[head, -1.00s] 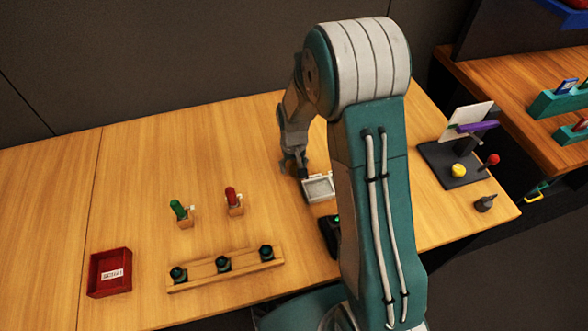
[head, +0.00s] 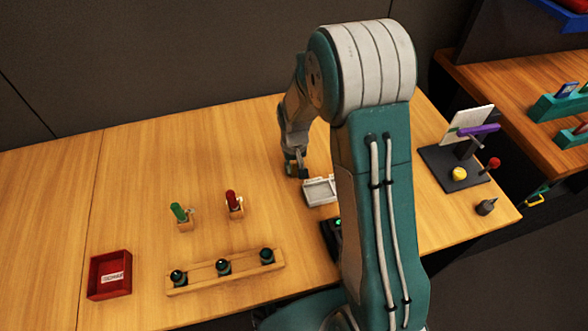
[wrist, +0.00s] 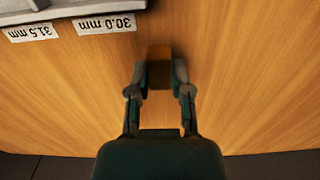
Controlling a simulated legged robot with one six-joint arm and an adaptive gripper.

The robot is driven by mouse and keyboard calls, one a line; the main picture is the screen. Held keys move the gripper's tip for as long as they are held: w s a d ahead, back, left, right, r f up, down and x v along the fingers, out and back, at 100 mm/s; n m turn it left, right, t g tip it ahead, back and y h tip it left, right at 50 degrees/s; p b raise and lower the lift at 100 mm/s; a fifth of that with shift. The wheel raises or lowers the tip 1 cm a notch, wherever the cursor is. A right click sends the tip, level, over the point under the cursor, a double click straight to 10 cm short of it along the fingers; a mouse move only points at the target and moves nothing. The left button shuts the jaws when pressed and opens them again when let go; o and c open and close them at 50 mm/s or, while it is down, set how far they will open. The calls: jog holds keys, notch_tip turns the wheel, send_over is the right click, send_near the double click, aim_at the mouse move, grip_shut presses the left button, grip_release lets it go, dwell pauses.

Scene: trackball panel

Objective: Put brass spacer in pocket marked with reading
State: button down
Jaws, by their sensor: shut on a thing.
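My gripper (wrist: 160,78) is shut on a small brownish piece (wrist: 160,53), which fits the brass spacer; its shape is mostly hidden between the fingers. In the head view my gripper (head: 294,170) is low over the wooden table, just left of a pale tray (head: 308,198). The tray's edge (wrist: 70,8) crosses the top left of the wrist view, apart from the fingers. Two upside-down labels there read 30.0 mm (wrist: 105,23) and 31.5 mm (wrist: 30,32). The tray's pockets are not visible in the wrist view. A dark device with a green light (head: 338,223) is partly behind my arm; its reading cannot be made out.
A red bin (head: 110,290), green-handled (head: 178,210) and red-handled (head: 232,198) pieces, and a wooden rack (head: 200,276) stand left. A dark base (head: 445,170) with a yellow button stands right. The table's back left is clear.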

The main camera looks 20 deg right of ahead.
jog(key=s+r, duration=1.1)
jog(key=s, duration=0.3)
jog(key=shift+r, duration=0.3)
jog(key=shift+s, duration=0.15)
